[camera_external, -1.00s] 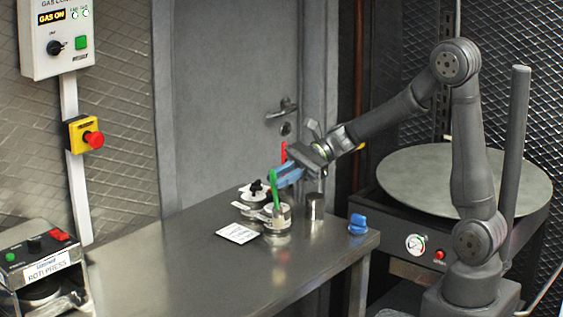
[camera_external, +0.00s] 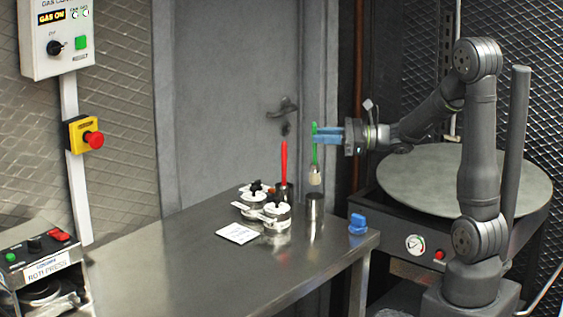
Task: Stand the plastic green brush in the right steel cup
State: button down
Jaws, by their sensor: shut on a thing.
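The green brush (camera_external: 315,155) hangs upright with its pale bristle end down, held by its upper handle. My gripper (camera_external: 318,136) has blue fingers reaching in from the right and is shut on the handle. The right steel cup (camera_external: 315,213) stands on the table directly below the brush in the picture. A clear gap shows between the bristles and the cup's rim. Another steel cup (camera_external: 287,191) stands behind and to the left, with a red brush (camera_external: 284,163) upright in it. The inside of the right cup is hidden.
Two white-lidded containers with black knobs, a nearer one (camera_external: 277,218) and a farther one (camera_external: 251,203), stand left of the right cup.

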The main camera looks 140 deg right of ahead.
notch_tip(320, 180, down, 8)
jog(key=shift+f, duration=0.25)
dwell(0.5)
jog(key=c, duration=1.3)
grip_release()
jog(key=v, duration=1.7)
jog(key=shift+s+a, duration=0.15)
jog(key=x, duration=1.5)
